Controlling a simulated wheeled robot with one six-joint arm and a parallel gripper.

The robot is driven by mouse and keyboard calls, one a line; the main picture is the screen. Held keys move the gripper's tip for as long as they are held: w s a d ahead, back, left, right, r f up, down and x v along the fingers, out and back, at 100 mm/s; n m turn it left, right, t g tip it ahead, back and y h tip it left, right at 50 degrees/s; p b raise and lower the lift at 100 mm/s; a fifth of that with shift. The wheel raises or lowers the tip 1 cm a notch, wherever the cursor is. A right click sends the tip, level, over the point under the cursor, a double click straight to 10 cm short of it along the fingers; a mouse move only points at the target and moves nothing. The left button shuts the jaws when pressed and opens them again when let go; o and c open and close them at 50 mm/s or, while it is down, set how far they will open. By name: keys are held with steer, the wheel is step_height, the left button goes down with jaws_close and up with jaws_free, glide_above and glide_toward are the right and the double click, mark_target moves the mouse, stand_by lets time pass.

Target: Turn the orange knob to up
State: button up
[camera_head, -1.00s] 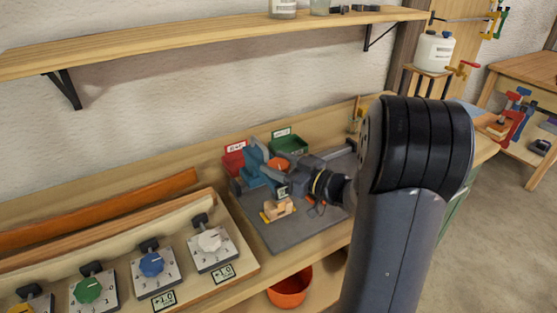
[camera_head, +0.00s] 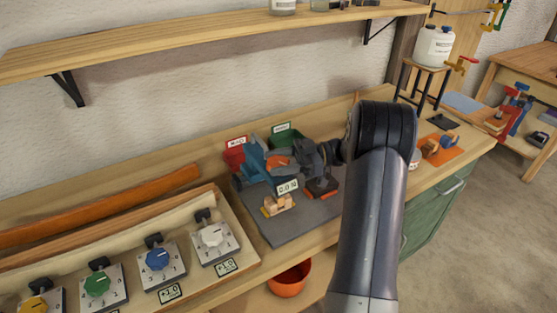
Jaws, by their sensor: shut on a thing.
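The orange knob (camera_head: 278,163) is on the front of a blue device (camera_head: 253,158) standing on a grey mat (camera_head: 288,231). Only part of the knob shows, a small orange face. My gripper (camera_head: 290,160) comes in from the right at the knob and is shut on it. Its fingertips are small and partly hidden by its own dark body. The knob's pointer and exact angle cannot be made out. A label reading 0.0 (camera_head: 288,187) shows just below the knob.
A small wooden piece (camera_head: 279,205) lies on the mat. Red (camera_head: 234,157) and green (camera_head: 284,138) bins stand behind. A shelf (camera_head: 200,43) hangs above.

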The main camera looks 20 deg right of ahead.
steer(key=shift+r+n+g, duration=0.1)
steer(key=shift+n+g, duration=0.6)
steer(key=shift+g, duration=0.4)
steer(key=o, duration=1)
steer(key=shift+c, duration=0.2)
